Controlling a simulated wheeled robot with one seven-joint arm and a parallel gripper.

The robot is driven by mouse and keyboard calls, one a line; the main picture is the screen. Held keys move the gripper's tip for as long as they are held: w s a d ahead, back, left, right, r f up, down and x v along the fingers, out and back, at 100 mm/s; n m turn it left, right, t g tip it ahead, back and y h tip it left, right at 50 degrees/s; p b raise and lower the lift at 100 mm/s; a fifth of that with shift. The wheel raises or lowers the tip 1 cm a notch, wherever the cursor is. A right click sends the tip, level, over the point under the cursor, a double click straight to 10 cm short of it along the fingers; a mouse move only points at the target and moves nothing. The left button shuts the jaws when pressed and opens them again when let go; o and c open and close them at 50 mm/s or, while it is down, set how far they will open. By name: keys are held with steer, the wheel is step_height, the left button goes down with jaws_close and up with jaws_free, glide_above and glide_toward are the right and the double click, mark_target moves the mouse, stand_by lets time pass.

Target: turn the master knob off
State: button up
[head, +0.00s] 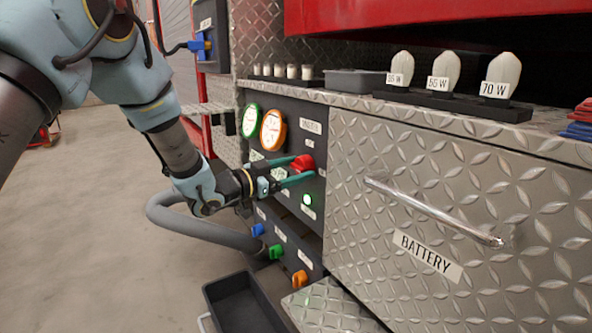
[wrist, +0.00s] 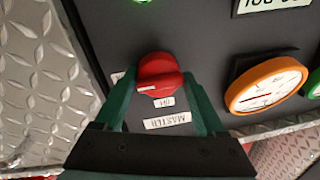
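The red master knob (head: 304,162) sits on the dark control panel (head: 315,141). In the wrist view the knob (wrist: 158,73) has a raised grip bar lying roughly level across the picture. A small position label and the MASTER label (wrist: 167,120) show upside down beside it. My gripper (head: 291,171) is at the panel in front of the knob. Its two green fingers are spread, one on each side of the knob in the wrist view (wrist: 158,78). The fingers look open, with narrow gaps to the knob; contact is not clear.
A green light (head: 307,199) glows below the knob. Green and orange gauges (head: 272,130) are at the panel's upper left. Blue, green and orange valve handles (head: 299,279) sit lower down. The BATTERY drawer handle (head: 432,211) projects at right. A grey hose (head: 200,229) curves below my arm.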

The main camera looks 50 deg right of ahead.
steer(key=shift+s, duration=0.15)
steer(key=c, duration=0.7)
steer(key=shift+n+p, duration=0.4)
steer(key=shift+p, duration=0.15)
steer(key=n+p, duration=0.3)
steer(key=p, duration=0.1)
steer(key=shift+s+r, duration=0.1)
steer(key=shift+r, duration=0.1)
steer(key=n+p, duration=0.4)
steer(key=p, duration=0.1)
steer(key=shift+n+y, duration=0.4)
steer(key=n+p, duration=0.4)
steer(key=shift+r+g, duration=0.1)
steer(key=shift+g, duration=0.2)
steer(key=shift+d+n+g+p, duration=0.1)
steer(key=shift+n+g+p, duration=0.2)
steer(key=shift+n+p, duration=1.4)
steer(key=shift+n+b, duration=0.45)
steer(key=shift+n, duration=0.15)
